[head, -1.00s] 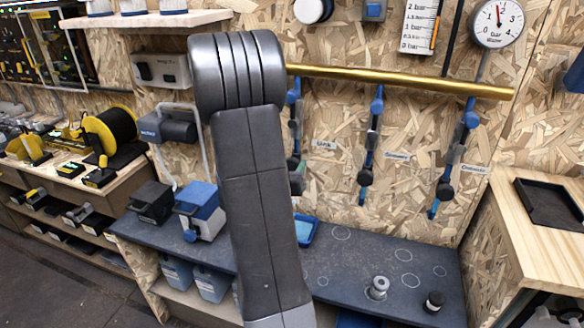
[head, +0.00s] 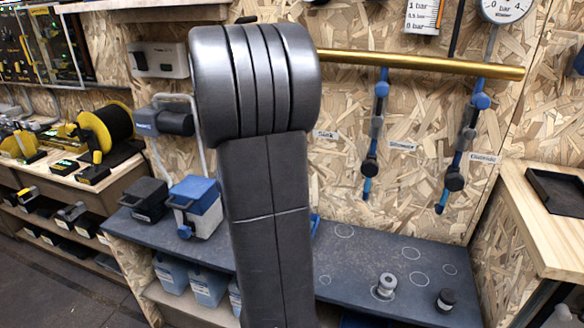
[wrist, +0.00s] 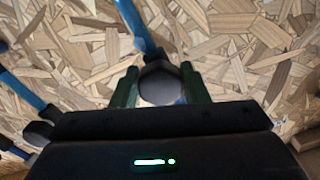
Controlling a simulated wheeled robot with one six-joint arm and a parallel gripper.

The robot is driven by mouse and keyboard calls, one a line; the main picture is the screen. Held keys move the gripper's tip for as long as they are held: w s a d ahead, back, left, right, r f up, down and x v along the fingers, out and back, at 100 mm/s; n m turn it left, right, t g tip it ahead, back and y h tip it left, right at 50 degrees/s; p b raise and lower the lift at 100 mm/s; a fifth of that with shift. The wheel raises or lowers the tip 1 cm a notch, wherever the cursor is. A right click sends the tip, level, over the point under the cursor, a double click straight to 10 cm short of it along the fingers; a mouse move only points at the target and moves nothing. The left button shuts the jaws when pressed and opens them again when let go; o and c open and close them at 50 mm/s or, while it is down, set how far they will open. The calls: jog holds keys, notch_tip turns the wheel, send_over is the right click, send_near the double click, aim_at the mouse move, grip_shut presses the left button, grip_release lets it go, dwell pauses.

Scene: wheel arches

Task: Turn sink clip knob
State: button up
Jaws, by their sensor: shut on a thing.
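In the wrist view, my gripper (wrist: 160,86) has its two green fingers on either side of a dark, rounded knob (wrist: 160,80) and is shut on it. A blue strip (wrist: 136,22) of the clip runs from the knob to the top edge. In the head view, my arm covers the gripper and the sink clip. The Sink label (head: 325,134) shows just right of the arm, under a brass rail (head: 430,64).
Two other blue clips with dark knobs, the middle clip (head: 376,130) and right clip (head: 468,130), hang from the rail. Below is a dark bench (head: 330,270) with a metal fitting (head: 386,287) and black knob (head: 446,299). A wooden counter (head: 530,215) stands right.

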jog(key=shift+m+b, duration=0.8)
jog(key=shift+m, duration=0.3)
jog(key=o, duration=1)
jog(key=p+v, duration=0.1)
jog(key=v, duration=1.3)
